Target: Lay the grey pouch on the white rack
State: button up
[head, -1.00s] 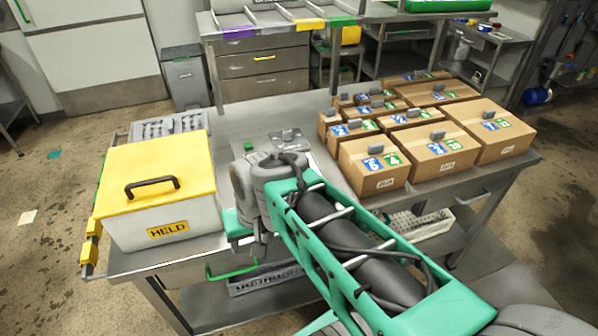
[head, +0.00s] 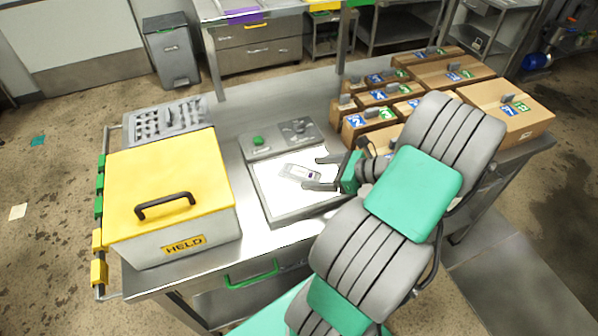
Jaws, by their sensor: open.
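A small grey pouch (head: 299,172) with a pale label lies on the bright white panel of a flat unit (head: 272,208) in the middle of the table. My gripper (head: 323,173) is open at the right of the pouch, its two dark fingers pointing left. The fingertips are close to the pouch's right end; I cannot tell if they touch it. A pale grey-white rack (head: 170,119) with rows of slots is at the table's back left, partly hidden by the yellow-lidded box. It is the only rack I can make out.
The yellow-lidded box (head: 170,190) marked HELD stands at front left, between the front edge and the rack. Several cardboard boxes (head: 505,110) fill the right side. A control block with a green button (head: 259,141) borders the panel's back.

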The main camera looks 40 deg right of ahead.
aim_at(304, 173)
jog(key=x, duration=0.4)
jog(key=shift+w+f, duration=0.1)
jog(key=shift+w, duration=0.2)
jog(key=shift+c, duration=0.2)
jog(key=c, duration=1.6)
jog(key=shift+d+r, duration=0.1)
jog(key=shift+r, duration=0.3)
jog(key=shift+c, duration=0.2)
notch_tip(304, 173, up, 3)
jog(key=shift+f, duration=0.2)
jog(key=s+r, duration=0.4)
jog(key=shift+d+r, duration=0.2)
jog(key=s+r+p, duration=0.2)
jog(key=s+r, duration=0.3)
jog(key=s, duration=0.5)
